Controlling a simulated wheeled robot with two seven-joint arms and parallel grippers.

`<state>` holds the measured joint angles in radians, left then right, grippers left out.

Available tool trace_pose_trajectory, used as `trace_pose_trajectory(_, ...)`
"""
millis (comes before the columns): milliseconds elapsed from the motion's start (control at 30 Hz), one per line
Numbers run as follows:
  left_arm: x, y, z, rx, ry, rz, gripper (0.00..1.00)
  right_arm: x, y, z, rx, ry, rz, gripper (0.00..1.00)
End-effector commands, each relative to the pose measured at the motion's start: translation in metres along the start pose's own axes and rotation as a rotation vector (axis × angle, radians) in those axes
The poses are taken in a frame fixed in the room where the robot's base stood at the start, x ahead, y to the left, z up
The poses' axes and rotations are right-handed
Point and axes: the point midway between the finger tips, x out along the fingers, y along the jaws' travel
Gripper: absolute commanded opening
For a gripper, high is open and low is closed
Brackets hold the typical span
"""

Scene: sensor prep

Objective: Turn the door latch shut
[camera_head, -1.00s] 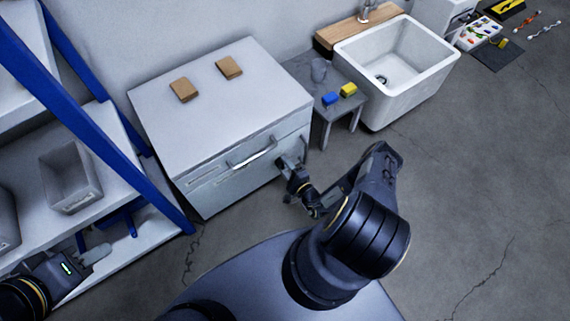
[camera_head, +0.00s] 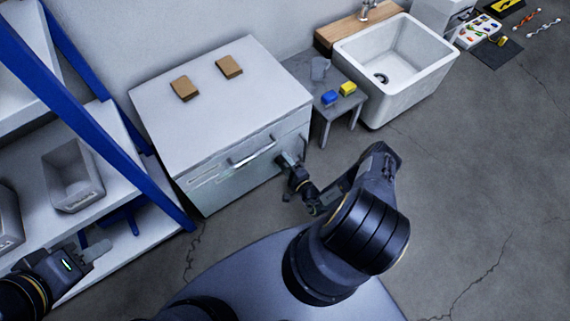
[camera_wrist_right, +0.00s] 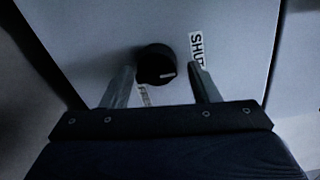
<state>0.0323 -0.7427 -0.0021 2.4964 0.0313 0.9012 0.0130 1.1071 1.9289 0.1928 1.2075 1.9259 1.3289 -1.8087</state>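The latch is a round black knob (camera_wrist_right: 154,66) with a white pointer mark, on the pale cabinet door (camera_head: 225,184). My right gripper (camera_wrist_right: 161,76) is open, with one finger on each side of the knob and gaps visible; contact cannot be told. In the head view my right gripper (camera_head: 284,162) is at the door's right side and hides the knob. My left gripper (camera_head: 98,252) is far from the door, by the shelf.
A bar handle (camera_head: 252,152) crosses the door's upper part. Two brown blocks (camera_head: 184,89) lie on the cabinet top. A blue shelf post (camera_head: 110,130) and a grey bin (camera_head: 73,180) are at left. A small grey table (camera_head: 325,115) and a sink (camera_head: 395,75) stand right.

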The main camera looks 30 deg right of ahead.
Motion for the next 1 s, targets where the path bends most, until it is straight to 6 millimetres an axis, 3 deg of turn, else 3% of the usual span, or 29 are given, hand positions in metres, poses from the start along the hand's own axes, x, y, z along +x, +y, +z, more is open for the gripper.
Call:
trace_pose_trajectory(367, -0.002, 0.001, -0.001, 0.0, 0.0, 0.0, 0.36, -0.007, 0.001, 0.002, 0.004, -0.003, 0.005, 0.59)
trace_pose_trajectory(733, -0.015, 0.007, -0.008, 0.0, 0.0, 0.0, 0.36, -0.066, 0.0, 0.001, 0.004, 0.001, 0.005, 0.59)
trace_pose_trajectory(1000, -0.017, 0.008, -0.008, 0.0, 0.0, 0.0, 0.36, -0.079, 0.001, 0.001, 0.003, -0.001, 0.002, 0.59)
